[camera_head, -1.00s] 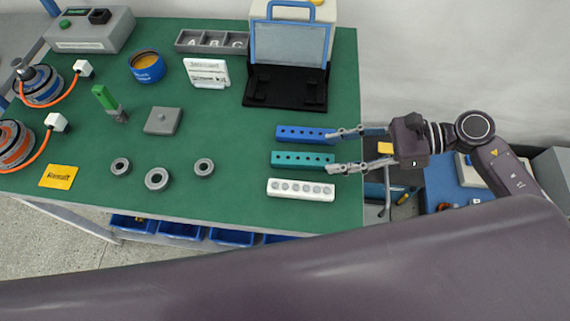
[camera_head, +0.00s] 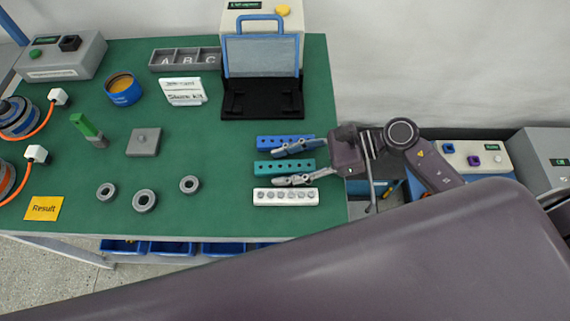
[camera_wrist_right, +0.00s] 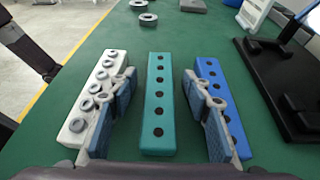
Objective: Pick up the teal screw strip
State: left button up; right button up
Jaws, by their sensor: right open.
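The teal screw strip (camera_head: 270,167) lies on the green table between a blue strip (camera_head: 270,141) and a white strip (camera_head: 262,197). My right gripper (camera_head: 273,167) is open, with its fingers above the strips and pointing left. In the right wrist view the teal strip (camera_wrist_right: 158,100) runs lengthwise between the two spread fingers of the gripper (camera_wrist_right: 157,88). One finger is over the gap and edge by the white strip (camera_wrist_right: 85,105), the other over the blue strip (camera_wrist_right: 222,105). No contact with the teal strip shows. My left gripper is not in view.
A black fixture (camera_head: 262,98) with a blue-framed screen stands behind the strips. The table (camera_head: 220,215) is clear between rings and strips.

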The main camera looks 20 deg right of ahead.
grip_shut()
